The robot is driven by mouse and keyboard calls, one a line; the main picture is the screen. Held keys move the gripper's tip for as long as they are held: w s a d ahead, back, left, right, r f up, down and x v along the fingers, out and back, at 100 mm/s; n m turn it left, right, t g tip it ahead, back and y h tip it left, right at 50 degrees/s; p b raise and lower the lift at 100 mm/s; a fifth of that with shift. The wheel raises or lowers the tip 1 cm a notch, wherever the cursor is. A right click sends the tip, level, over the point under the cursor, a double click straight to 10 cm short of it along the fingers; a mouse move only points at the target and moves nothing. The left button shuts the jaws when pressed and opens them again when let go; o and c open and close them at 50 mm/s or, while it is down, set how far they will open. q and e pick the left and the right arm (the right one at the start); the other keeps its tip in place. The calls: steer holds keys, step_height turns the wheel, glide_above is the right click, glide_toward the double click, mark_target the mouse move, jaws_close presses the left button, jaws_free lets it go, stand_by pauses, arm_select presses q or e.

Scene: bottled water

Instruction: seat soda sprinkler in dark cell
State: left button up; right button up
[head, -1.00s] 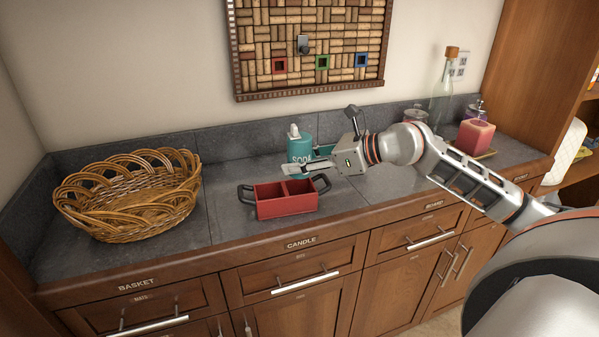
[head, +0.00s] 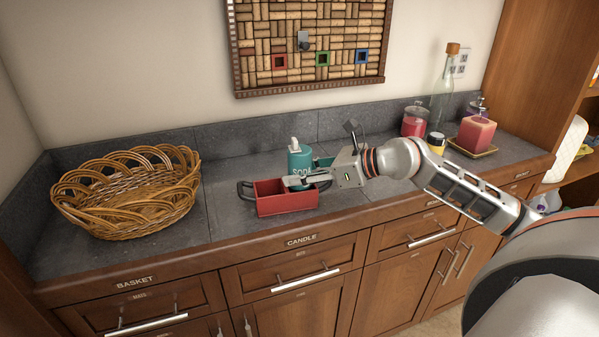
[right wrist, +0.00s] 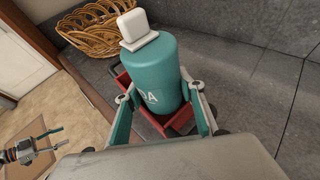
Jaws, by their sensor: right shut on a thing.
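The teal soda sprinkler (head: 300,160) with its white cap stands upright in my right gripper (head: 308,181), whose fingers are shut around its body. The right wrist view shows the sprinkler (right wrist: 155,75) between both fingers. The red two-part caddy (head: 287,204) with dark side handles sits on the counter. The sprinkler's base is over or in the caddy's right part in the head view; its depth is hidden by the caddy and gripper. The caddy (right wrist: 128,84) also shows below it in the right wrist view. I cannot tell which cell is dark. My left gripper (right wrist: 62,137) is small and looks open.
A wicker basket (head: 130,192) stands on the left of the counter. A red candle (head: 476,133) on a tray, a red jar (head: 414,122), a yellow jar (head: 436,142) and a glass bottle (head: 443,92) stand at the right.

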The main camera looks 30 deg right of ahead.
steer(key=o, duration=1.2)
steer(key=shift+r, duration=0.1)
steer(key=shift+r+p, duration=0.5)
steer(key=shift+r, duration=0.2)
steer(key=shift+s+d+f, duration=0.1)
steer(key=shift+s+d, duration=0.1)
steer(key=shift+s, duration=0.05)
steer(key=shift+v, duration=5.7)
steer(key=shift+s, duration=0.1)
